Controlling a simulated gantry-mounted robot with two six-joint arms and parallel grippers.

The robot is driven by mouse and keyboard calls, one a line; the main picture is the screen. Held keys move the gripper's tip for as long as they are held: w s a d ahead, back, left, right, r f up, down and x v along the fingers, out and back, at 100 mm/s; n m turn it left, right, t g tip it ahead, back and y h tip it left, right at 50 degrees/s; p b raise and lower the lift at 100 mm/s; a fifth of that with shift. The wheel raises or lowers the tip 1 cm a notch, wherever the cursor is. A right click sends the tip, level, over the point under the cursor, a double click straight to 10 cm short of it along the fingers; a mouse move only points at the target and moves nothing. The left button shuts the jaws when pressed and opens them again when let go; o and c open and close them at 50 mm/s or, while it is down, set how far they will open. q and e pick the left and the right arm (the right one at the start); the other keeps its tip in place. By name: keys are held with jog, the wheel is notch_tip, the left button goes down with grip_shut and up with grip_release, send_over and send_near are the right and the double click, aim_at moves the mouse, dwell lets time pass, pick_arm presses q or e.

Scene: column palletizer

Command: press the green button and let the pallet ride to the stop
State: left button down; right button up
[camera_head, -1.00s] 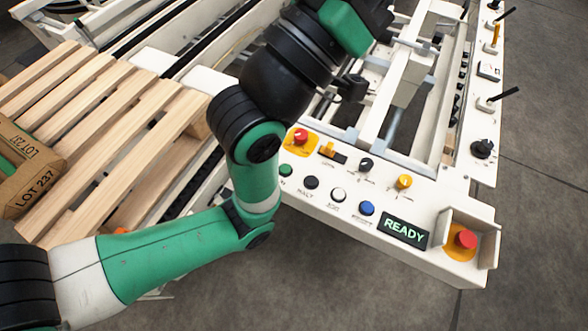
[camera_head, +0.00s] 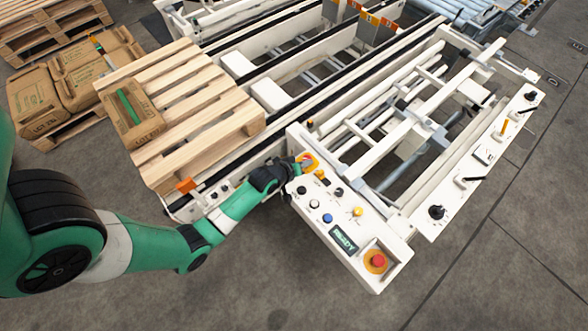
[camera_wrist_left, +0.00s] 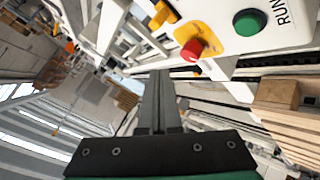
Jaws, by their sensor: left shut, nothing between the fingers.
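The white control panel (camera_head: 345,215) carries a row of buttons and a lit READY display (camera_head: 343,239). The green button (camera_wrist_left: 248,22), marked RUN, shows in the left wrist view at the upper right; in the head view my left gripper hides it. My left gripper (camera_head: 288,176) is shut and empty at the panel's left corner. In the wrist view its closed fingers (camera_wrist_left: 158,82) point below and left of the green button, apart from it in the picture. The wooden pallet (camera_head: 205,88) lies on the conveyor at left, with a brown sack (camera_head: 148,118) on it. My right gripper is out of view.
A red emergency button on a yellow base (camera_wrist_left: 192,50) is beside the green button. Another red button (camera_head: 376,261) sits in a guard at the panel's front. The white conveyor frame (camera_head: 420,130) stands behind the panel. Stacked sacks (camera_head: 85,75) stand far left. The front floor is clear.

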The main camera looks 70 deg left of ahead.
pick_arm(q)
jog(key=s+a+r+n+g+p, duration=0.1)
jog(key=s+r+p, duration=0.1)
jog(key=s+p, duration=0.2)
jog(key=shift+s+a+g, duration=0.3)
jog(key=shift+s+a, duration=0.05)
jog(key=shift+s, duration=0.75)
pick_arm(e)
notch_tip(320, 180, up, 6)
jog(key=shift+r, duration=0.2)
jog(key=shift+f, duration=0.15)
pick_arm(q)
notch_tip(320, 180, down, 7)
jog(key=b, duration=0.7)
jog(key=shift+f, duration=0.15)
jog(key=shift+f+b, duration=0.65)
jog(key=shift+b, duration=0.05)
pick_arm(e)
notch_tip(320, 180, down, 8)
pick_arm(q)
jog(key=shift+f, duration=0.1)
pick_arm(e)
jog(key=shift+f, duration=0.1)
pick_arm(q)
jog(key=shift+f+b, duration=0.3)
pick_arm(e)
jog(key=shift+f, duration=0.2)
